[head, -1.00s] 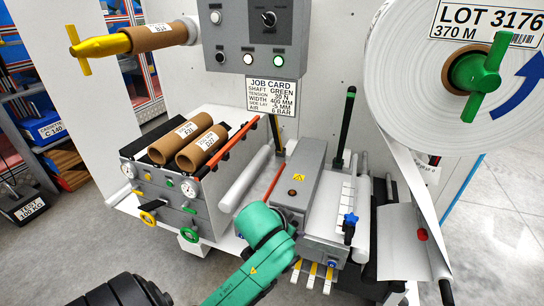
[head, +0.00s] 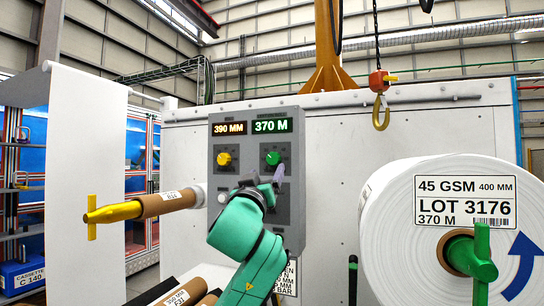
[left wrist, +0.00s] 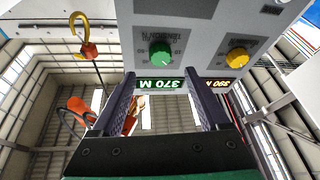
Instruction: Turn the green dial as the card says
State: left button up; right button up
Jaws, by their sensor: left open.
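The green dial (head: 272,158) is on the grey control panel (head: 228,140), below a green readout (head: 272,126) of 370 M. In the left wrist view, where the panel appears upside down, the green dial (left wrist: 160,54) shows whole, with a scale around it. My left gripper (head: 264,182) is open and empty. It is just below the dial in the head view; in the left wrist view its fingers (left wrist: 160,78) point toward the panel, apart from the dial. The job card (head: 290,278) is mostly hidden behind my left arm. My right gripper is out of view.
A yellow dial (head: 224,158) sits left of the green one, under a 390 MM readout. A yellow-ended shaft with a core (head: 165,202) juts out at left. A large white roll (head: 400,225) stands at right. A crane hook (head: 381,112) hangs above.

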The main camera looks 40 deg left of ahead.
aim_at(272, 160)
pick_arm(q)
jog(key=p+x, duration=0.1)
jog(key=x, duration=0.1)
jog(key=p+x, duration=0.1)
jog(key=x, duration=0.2)
jog(key=p+x, duration=0.1)
jog(key=x, duration=0.1)
jog(key=shift+a+r, duration=0.15)
jog(key=shift+r, duration=0.15)
jog(key=shift+w+f, duration=0.15)
jog(key=shift+w, duration=0.15)
grip_shut()
